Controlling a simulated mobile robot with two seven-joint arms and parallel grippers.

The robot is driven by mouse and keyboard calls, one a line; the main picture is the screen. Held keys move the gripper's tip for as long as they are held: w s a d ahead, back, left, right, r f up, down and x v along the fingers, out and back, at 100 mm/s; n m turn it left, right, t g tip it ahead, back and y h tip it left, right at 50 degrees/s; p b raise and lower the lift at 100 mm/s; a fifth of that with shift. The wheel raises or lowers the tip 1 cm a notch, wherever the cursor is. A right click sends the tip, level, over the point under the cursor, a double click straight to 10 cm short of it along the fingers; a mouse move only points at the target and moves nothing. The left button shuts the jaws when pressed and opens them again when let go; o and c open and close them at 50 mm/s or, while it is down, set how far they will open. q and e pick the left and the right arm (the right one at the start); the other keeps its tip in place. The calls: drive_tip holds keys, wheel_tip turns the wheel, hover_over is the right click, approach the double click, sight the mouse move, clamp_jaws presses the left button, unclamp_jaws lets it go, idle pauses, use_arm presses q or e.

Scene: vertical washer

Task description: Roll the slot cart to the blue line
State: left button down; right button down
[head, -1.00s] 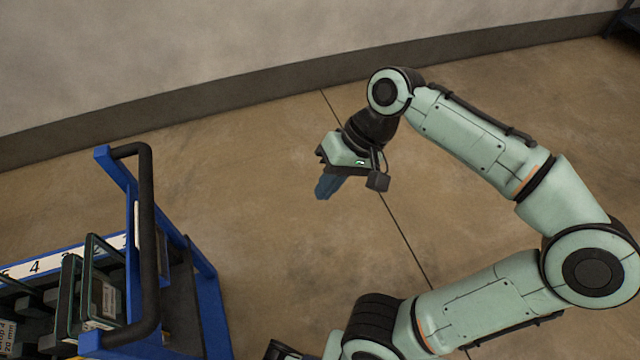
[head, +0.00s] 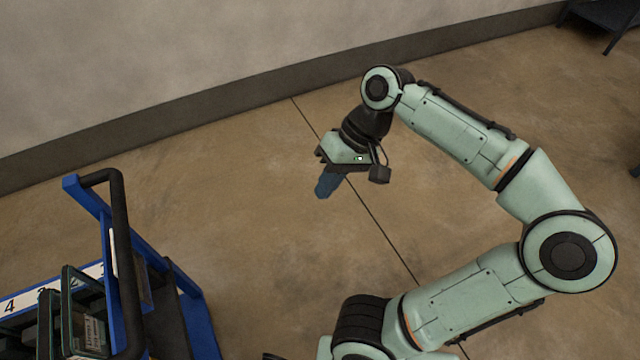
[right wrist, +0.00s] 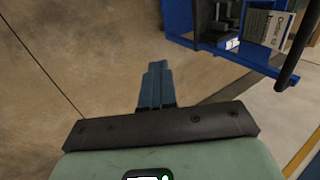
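The slot cart (head: 205,325) stands at the lower left of the head view, cut off by the frame edge. It has a blue frame, a black bar handle (head: 121,265), a strip with numbers and dark slots holding boxes. It also shows at the top right of the right wrist view (right wrist: 178,18). My right gripper (head: 326,188) is over bare floor to the right of the cart, apart from it. Its blue fingers (right wrist: 155,85) lie together and hold nothing. My left gripper is out of view. I see no blue line on the floor.
The brown floor (head: 230,200) is clear between the cart and the wall (head: 200,50), with a thin dark seam across it. A dark table-like object (head: 605,20) stands at the far right corner. An orange-brown strip (right wrist: 305,152) crosses the floor in the right wrist view.

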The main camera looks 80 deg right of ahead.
drive_tip(key=s+d+p, duration=0.1)
drive_tip(key=s+d, duration=0.2)
drive_tip(key=s, duration=0.2)
drive_tip(key=shift+d, duration=0.4)
idle(0.5)
idle(0.6)
drive_tip(key=s+d+p, duration=0.3)
drive_tip(key=s+d, duration=0.5)
drive_tip(key=s, duration=0.3)
drive_tip(key=shift+d+p, duration=0.3)
drive_tip(key=shift+p, duration=0.1)
idle(1.5)
idle(0.8)
drive_tip(key=s+d+p, duration=0.7)
drive_tip(key=s+d, duration=0.1)
drive_tip(key=s, duration=0.3)
drive_tip(key=shift+d, duration=0.35)
idle(1.7)
